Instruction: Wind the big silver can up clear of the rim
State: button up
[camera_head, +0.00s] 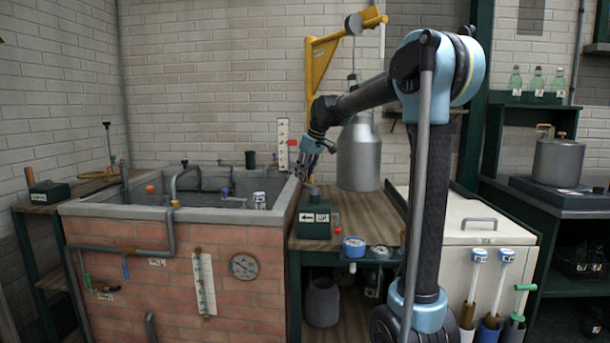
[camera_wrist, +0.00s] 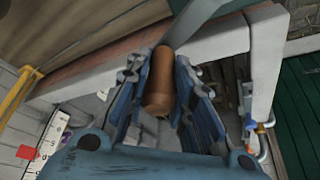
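The big silver can (camera_head: 359,158) hangs upright from a yellow hoist arm (camera_head: 321,60) in the head view, above the wooden bench and right of the brick-sided tank (camera_head: 150,212). A dark green box (camera_head: 314,222) marked with an arrow and "UP" stands on the bench. My gripper (camera_head: 311,150) is above this box, beside the tank's right rim. In the wrist view, a brown cylindrical handle (camera_wrist: 160,85) on a grey crank arm (camera_wrist: 200,18) lies between the fingers of my gripper (camera_wrist: 160,65). I cannot tell whether both fingers press on it.
The tank holds pipes and small fittings. A white lidded chest (camera_head: 462,222) stands right of the bench. A pot (camera_head: 557,162) stands on the right shelf, with green bottles (camera_head: 536,82) above. A white gauge strip (camera_head: 282,143) is on the wall behind my gripper.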

jog(key=shift+w+d, duration=0.15)
jog(key=shift+d, duration=1.6)
jog(key=shift+w+d, duration=0.15)
jog(key=shift+d, duration=1.6)
grip_shut()
jog(key=s+d, duration=0.5)
jog(key=s, duration=0.1)
jog(key=shift+s+d, duration=0.25)
jog(key=shift+s, duration=0.1)
jog(key=o, duration=1)
grip_release()
jog(key=shift+a, duration=0.1)
jog(key=shift+r, duration=0.1)
